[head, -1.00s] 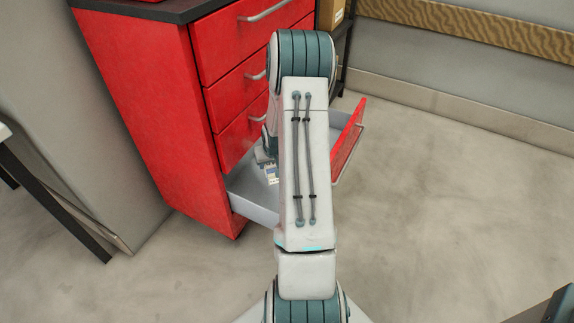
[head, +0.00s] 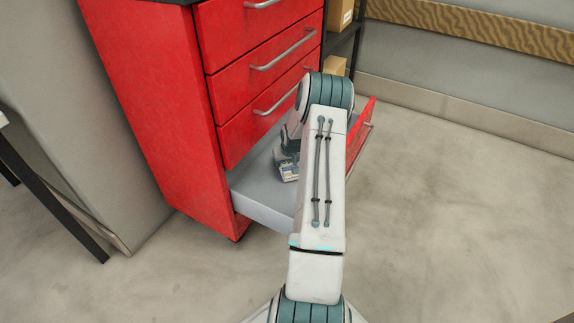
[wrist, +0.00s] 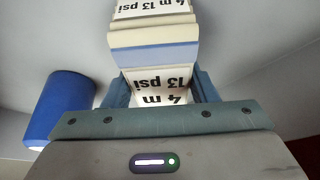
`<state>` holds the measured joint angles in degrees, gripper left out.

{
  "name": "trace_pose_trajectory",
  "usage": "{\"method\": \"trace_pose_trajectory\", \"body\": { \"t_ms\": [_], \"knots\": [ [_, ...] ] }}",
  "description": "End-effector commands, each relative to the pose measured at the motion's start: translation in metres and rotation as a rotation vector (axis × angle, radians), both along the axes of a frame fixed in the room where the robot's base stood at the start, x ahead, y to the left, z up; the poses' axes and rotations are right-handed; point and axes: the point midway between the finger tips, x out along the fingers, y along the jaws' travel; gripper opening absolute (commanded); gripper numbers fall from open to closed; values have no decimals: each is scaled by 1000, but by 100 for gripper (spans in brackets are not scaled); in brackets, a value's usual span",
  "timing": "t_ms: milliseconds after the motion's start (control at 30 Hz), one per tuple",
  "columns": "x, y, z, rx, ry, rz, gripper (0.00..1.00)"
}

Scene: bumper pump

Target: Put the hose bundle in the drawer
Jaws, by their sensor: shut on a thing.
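The hose bundle (wrist: 154,32) shows in the wrist view as a pale block with a blue band and labels reading "4 m 13 psi". My gripper (wrist: 160,88) is shut on it, one teal finger on each side. In the head view, the bundle (head: 289,174) and my gripper (head: 288,160) are inside the outline of the open bottom drawer (head: 262,205), which has grey walls. My arm hides part of the drawer and its red front (head: 362,128). I cannot tell whether the bundle touches the drawer floor.
A blue cylinder (wrist: 60,106) lies left of my gripper in the wrist view, against grey surfaces. The red cabinet (head: 150,110) has closed drawers above the open one. A dark shelf with boxes (head: 340,15) stands behind. The floor at right is clear.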

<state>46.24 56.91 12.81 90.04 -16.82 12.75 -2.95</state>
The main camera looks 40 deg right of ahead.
Motion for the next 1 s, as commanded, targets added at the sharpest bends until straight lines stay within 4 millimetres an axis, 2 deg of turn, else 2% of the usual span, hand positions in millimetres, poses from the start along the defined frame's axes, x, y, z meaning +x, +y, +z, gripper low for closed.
{"method": "trace_pose_trajectory", "body": {
  "t_ms": [367, 400, 467, 767, 867, 1000],
  "knots": [
    [1, 0, -4, -2, -2, 0, 12],
    [0, 0, -4, -1, -2, 0, 61],
    [0, 0, -4, 0, -1, 0, 74],
    [0, 0, -2, -1, -2, 0, 74],
    [-1, 0, 7, -2, -1, 0, 74],
    [-10, 3, 32, -3, -2, -1, 74]
  ]
}}
